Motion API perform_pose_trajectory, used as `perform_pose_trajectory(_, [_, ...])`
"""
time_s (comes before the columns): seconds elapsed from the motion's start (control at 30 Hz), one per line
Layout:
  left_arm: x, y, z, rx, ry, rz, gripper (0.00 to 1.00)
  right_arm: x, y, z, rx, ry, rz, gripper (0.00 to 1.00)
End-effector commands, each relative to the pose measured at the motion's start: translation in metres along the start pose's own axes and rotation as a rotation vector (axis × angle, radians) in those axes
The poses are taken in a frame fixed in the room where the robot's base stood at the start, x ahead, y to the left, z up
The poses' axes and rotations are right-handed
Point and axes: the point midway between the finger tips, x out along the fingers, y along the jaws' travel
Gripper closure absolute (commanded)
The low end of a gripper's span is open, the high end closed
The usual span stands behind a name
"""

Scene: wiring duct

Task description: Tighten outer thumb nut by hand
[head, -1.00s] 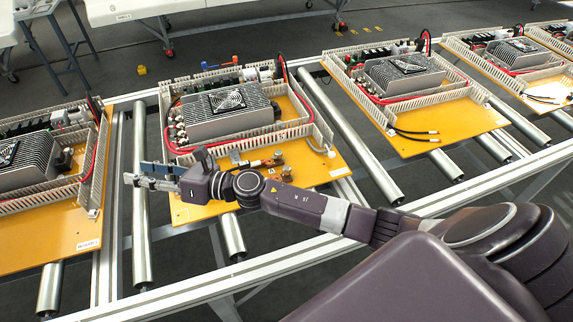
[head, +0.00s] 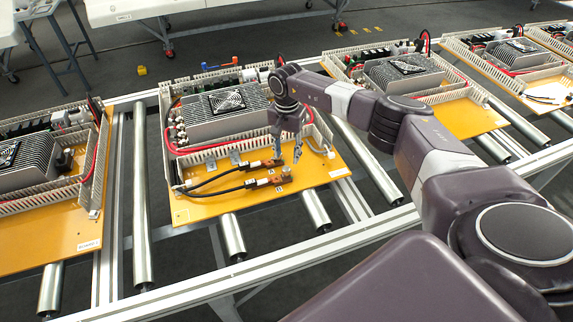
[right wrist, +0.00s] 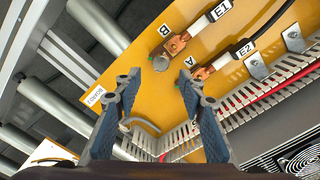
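Two cable lugs sit at copper terminals on the yellow board (head: 215,208). In the right wrist view, terminal B carries a round grey thumb nut (right wrist: 160,63) on the E1 cable's lug (right wrist: 181,48). The E2 cable's lug (right wrist: 205,71) lies at terminal A; its nut is not clear, with my finger close by. My right gripper (head: 287,157) hangs fingers down just above the terminals. In the right wrist view its fingers (right wrist: 157,77) are wide apart and empty, with the B nut beyond the gap. My left gripper is not in view.
Slotted grey duct walls (head: 240,150) and a finned grey unit (head: 222,118) stand behind the terminals. Black cables (head: 215,182) run along the board. Similar boards lie left and right on the roller conveyor (head: 140,200). The board's front left part is clear.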

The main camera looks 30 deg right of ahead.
Motion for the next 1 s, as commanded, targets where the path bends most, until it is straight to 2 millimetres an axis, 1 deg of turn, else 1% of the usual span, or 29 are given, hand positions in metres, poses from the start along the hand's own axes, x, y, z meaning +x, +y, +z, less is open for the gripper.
perform_pose_trajectory(0.03, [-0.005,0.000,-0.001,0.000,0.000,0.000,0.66,0.008,0.001,0.002,0.002,-0.003,0.003,0.63])
perform_pose_trajectory(0.2, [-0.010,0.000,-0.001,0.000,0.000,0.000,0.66,0.035,0.000,0.002,0.002,-0.003,0.002,0.63])
perform_pose_trajectory(0.4, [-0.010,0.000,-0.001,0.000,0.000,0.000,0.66,0.055,-0.001,0.001,0.002,-0.002,-0.002,0.63])
perform_pose_trajectory(0.57, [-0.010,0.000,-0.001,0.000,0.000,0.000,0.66,0.061,-0.001,0.002,0.002,-0.002,-0.002,0.63])
perform_pose_trajectory(0.8, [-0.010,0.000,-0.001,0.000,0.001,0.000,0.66,0.062,-0.001,0.002,0.001,-0.002,-0.003,0.63])
perform_pose_trajectory(0.87, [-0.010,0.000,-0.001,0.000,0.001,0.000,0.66,0.062,-0.001,0.002,0.001,-0.002,-0.003,0.68])
perform_pose_trajectory(1.0, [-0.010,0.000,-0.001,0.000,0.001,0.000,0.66,0.061,-0.001,0.002,0.001,-0.002,-0.004,0.84])
